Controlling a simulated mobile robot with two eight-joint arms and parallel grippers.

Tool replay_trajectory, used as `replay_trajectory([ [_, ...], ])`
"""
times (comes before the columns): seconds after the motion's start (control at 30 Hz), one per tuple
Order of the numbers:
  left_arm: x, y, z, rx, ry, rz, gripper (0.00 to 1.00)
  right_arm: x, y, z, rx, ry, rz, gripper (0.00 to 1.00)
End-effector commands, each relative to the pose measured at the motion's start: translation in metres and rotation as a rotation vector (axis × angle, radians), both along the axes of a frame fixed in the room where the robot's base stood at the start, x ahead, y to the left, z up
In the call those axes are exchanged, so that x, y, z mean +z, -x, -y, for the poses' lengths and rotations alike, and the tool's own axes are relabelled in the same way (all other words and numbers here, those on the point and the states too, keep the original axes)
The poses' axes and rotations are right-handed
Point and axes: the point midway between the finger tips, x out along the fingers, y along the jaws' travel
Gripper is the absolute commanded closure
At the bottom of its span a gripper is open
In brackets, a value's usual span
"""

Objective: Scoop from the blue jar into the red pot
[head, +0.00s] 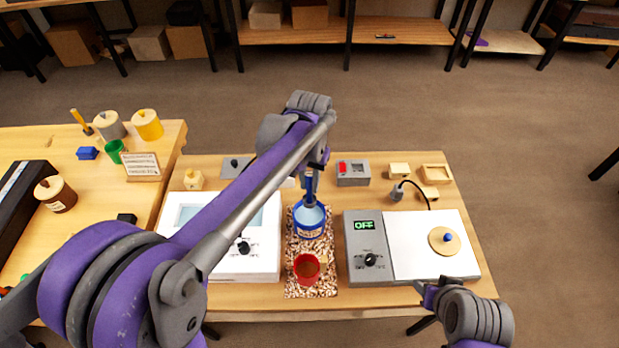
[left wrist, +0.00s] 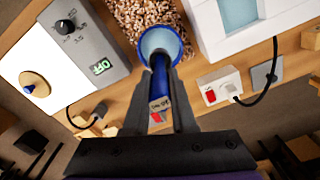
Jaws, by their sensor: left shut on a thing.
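The blue jar (head: 309,232) stands on a speckled mat, and its pale inside shows in the left wrist view (left wrist: 180,38). My left gripper (head: 311,172) is above the jar and shut on a dark blue scoop handle (left wrist: 160,82). The handle's lower end reaches into the jar's mouth, and the scoop's bowl cannot be made out. The red pot (head: 307,281) stands on the same mat, in front of the jar, with something brown inside. My right gripper (head: 428,291) is low at the right by the table's front edge, and its fingers are not clear.
The speckled mat (head: 297,290) lies between a white device with a screen (head: 262,265) and a grey device (head: 368,245) whose display reads OFF. A white board (head: 430,265) with a wooden disc (head: 444,240) is at the right. A red-switch box (head: 353,173) stands behind.

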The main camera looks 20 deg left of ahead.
Motion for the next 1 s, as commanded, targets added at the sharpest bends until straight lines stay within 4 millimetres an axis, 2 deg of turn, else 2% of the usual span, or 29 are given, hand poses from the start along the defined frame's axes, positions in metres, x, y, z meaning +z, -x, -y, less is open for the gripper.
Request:
replay_trajectory([
  [0.03,-0.011,0.002,0.0,0.0,0.0,-0.004,1.0,-0.008,0.004,0.0,0.0,0.0,-0.008,0.5],
  [0.1,-0.02,0.002,0.0,0.0,-0.001,-0.005,1.0,-0.014,0.007,0.0,0.0,0.0,-0.013,0.5],
  [0.7,-0.091,0.001,0.0,0.0,0.0,-0.003,1.0,-0.067,0.027,0.0,0.0,0.0,-0.05,0.5],
  [1.0,-0.106,0.0,0.0,0.0,0.0,0.0,1.0,-0.078,0.03,0.0,0.0,0.0,-0.056,0.5],
])
